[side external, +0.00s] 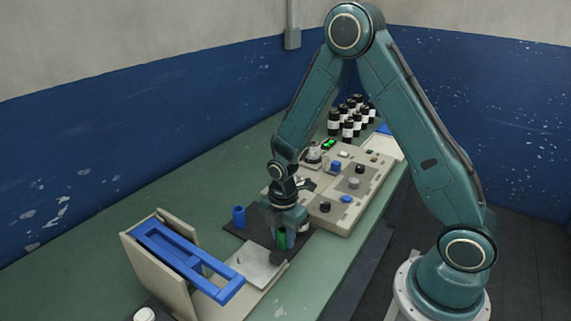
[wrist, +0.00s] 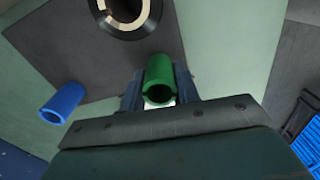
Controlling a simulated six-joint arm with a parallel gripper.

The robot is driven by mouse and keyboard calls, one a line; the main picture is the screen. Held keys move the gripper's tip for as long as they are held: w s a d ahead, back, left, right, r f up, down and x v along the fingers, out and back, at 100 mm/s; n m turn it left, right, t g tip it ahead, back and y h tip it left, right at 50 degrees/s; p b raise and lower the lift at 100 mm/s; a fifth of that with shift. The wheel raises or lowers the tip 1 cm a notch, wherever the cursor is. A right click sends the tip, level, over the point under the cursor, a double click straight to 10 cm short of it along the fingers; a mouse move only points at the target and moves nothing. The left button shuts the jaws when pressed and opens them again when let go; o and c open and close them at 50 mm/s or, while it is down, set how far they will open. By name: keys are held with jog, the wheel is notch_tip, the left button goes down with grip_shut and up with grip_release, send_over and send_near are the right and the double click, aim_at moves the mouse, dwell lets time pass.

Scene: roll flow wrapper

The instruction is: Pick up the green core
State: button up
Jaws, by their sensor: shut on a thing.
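The green core (side external: 282,241) is a short hollow green tube. In the wrist view the green core (wrist: 159,80) sits between the two fingers of my gripper (wrist: 160,92), its open end facing the camera. My gripper (side external: 283,236) is shut on it, low over the dark mat, in the side view. I cannot tell whether the core touches the mat.
A dark ring-shaped part (wrist: 125,12) is at the top there. A blue frame (side external: 185,258) on a beige stand is front left. A control panel (side external: 335,185) and several bottles (side external: 352,117) are behind.

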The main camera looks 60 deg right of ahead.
aim_at(283, 228)
notch_tip(283, 228, up, 19)
jog(key=shift+r, duration=0.2)
dwell(0.5)
dwell(0.5)
jog(key=w+d+f+m, duration=0.2)
jog(key=w+d, duration=0.1)
jog(key=d, duration=0.4)
jog(key=w+d+f+m, duration=0.2)
jog(key=w+d+m, duration=0.1)
jog(key=d, duration=0.5)
jog(key=w+d+f+m, duration=0.2)
jog(key=w+d+m, duration=0.1)
jog(key=d, duration=0.5)
jog(key=shift+w+f, duration=0.4)
jog(key=shift+f, duration=0.1)
jog(key=shift+f, duration=2.35)
jog(key=shift+f, duration=1.65)
